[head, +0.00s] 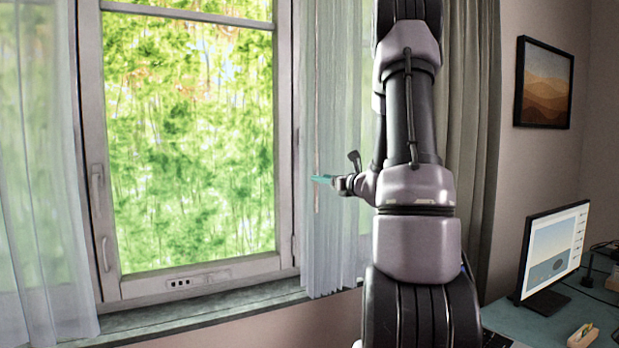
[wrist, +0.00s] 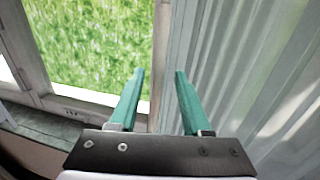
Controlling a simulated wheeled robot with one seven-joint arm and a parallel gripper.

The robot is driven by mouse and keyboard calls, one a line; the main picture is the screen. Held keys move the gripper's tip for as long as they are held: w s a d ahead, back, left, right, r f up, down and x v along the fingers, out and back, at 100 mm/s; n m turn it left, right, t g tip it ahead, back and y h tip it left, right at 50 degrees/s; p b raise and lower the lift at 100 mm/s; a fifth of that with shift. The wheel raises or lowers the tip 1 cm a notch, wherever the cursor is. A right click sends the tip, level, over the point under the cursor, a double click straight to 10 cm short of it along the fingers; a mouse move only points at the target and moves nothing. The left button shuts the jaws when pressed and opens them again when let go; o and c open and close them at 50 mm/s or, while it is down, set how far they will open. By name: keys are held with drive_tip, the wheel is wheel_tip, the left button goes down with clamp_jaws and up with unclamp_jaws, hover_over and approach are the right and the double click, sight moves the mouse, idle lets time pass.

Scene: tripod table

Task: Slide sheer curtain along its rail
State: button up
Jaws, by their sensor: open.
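A sheer pale curtain (head: 333,90) hangs in folds at the right side of the window; in the wrist view its folds (wrist: 245,60) fill the right side. Another sheer curtain (head: 38,160) hangs at the window's left. The rail is out of view. My gripper (head: 323,179) is at the right curtain, at about mid-window height. In the wrist view my gripper (wrist: 157,73) is open, its green fingers apart. The right finger overlaps the curtain's edge folds, and the left finger overlaps the window pane. I cannot tell whether either finger touches cloth.
The window (head: 190,140) has handles on its left frame and a sill (head: 190,313) below. A heavier grey-green drape (head: 473,140) hangs behind my arm. A desk (head: 560,318) with a monitor (head: 552,250) stands at the right. A picture (head: 544,83) hangs above.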

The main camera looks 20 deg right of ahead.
drive_tip(key=x, duration=0.7)
drive_tip(key=shift+w, duration=0.2)
clamp_jaws()
idle(1.1)
